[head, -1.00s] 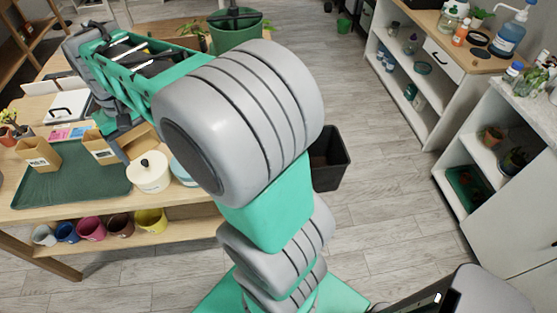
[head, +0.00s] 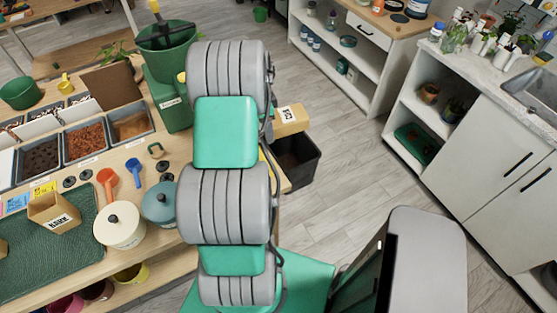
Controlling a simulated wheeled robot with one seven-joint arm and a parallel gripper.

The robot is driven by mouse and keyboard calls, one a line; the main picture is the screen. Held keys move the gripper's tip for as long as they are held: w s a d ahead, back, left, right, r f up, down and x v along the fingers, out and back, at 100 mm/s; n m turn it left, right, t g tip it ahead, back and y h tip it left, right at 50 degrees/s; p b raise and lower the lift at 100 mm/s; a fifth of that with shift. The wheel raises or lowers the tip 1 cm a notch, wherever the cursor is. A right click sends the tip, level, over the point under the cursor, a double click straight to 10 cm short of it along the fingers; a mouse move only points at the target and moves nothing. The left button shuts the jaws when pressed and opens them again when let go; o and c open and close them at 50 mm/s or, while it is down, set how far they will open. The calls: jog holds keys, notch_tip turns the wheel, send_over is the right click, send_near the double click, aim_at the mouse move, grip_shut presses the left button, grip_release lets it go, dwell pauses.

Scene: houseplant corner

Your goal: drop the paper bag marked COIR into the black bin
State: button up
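A tan paper bag (head: 290,119) shows at the right side of my arm, in front of the far rim of the black bin (head: 298,172). Its dark label is tilted and too small to read surely. The bag appears held up in the air at the end of my arm. My gripper's fingers are hidden behind the arm links; only a dark part by the bag shows. The black bin stands on the floor beside the table's right edge, partly covered by the arm and bag. Its visible inside is dark.
A bag marked BARK (head: 56,213) stands on the green tray (head: 30,262), with another bag cut off at the left edge. A cream pot (head: 119,228) and a teal pot (head: 160,204) stand near my arm. Floor right of the bin is clear.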

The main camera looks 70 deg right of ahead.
jog(key=shift+s+d+f+m, duration=0.15)
jog(key=shift+s+m, duration=0.1)
jog(key=shift+s, duration=0.15)
jog(key=shift+s+d+f+m, duration=0.15)
jog(key=shift+s+m, duration=0.1)
jog(key=shift+s, duration=0.1)
jog(key=shift+s+f, duration=0.1)
jog(key=shift+f, duration=0.1)
jog(key=f+b, duration=0.1)
jog(key=f, duration=0.1)
jog(key=f+b, duration=0.1)
jog(key=f, duration=0.2)
jog(key=shift+w+f+b, duration=0.3)
jog(key=shift+f+b, duration=0.05)
jog(key=shift+b, duration=0.05)
jog(key=o, duration=1.8)
jog(key=shift+r, duration=0.1)
jog(key=r, duration=0.2)
jog(key=r+b, duration=0.1)
jog(key=r, duration=0.4)
jog(key=shift+w+a+r+b, duration=0.2)
jog(key=shift+a+r+b, duration=0.05)
jog(key=shift+r+b, duration=0.15)
